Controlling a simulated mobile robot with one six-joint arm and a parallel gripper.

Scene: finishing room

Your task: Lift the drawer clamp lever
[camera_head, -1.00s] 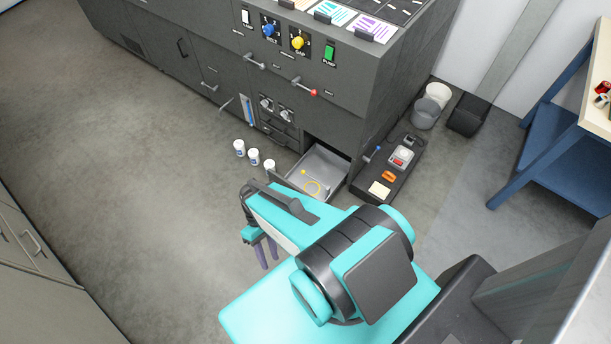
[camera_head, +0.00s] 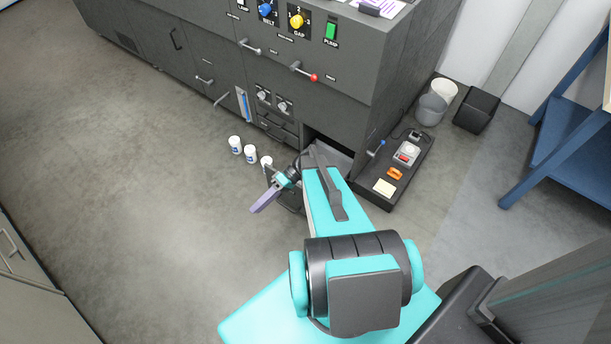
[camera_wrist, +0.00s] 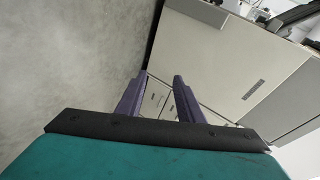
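Several levers are on the dark machine (camera_head: 215,65), and I cannot tell which is the drawer clamp lever. One is a red-knobbed lever (camera_head: 303,72), one a grey lever (camera_head: 250,47), and one a small pale lever (camera_head: 221,100) lower left. A blue-handled lever (camera_head: 376,149) stands at the low plinth on the right. The open grey drawer (camera_head: 338,160) at the machine's foot is largely hidden by my arm. My gripper (camera_head: 262,203) is left of the drawer, pointing down-left, away from the levers. In the wrist view (camera_wrist: 158,88) its purple fingers are apart with nothing between them.
White jars (camera_head: 250,153) stand on the floor close to my gripper. The plinth carries an orange item (camera_head: 395,173) and a red-and-white device (camera_head: 406,153). Buckets (camera_head: 432,108) and a blue bench (camera_head: 560,130) are right. Floor at left is clear. The wrist view faces pale cabinets (camera_wrist: 215,55).

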